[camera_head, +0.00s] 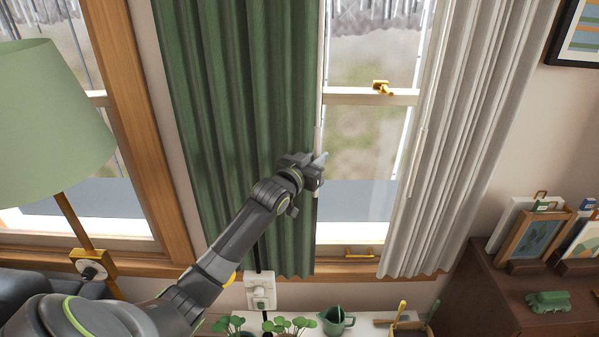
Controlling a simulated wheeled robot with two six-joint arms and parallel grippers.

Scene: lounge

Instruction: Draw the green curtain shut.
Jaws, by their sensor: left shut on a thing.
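The green curtain (235,110) hangs in folds at the left part of the window, its right edge near the middle of the view. The window glass (365,140) shows bare to the right of it. A white curtain (460,130) hangs gathered at the window's right side. My left gripper (318,162) is at the green curtain's right edge, about halfway down, and is shut on that edge. The fingers hide the gripped cloth in part. My right gripper is not in view.
A green lamp (50,120) stands at the left. A white shelf with plants (285,325) and a green watering can (337,320) is below the window. A brown cabinet (490,300) with picture frames stands at the right. A brass window latch (383,87) sticks out from the sash.

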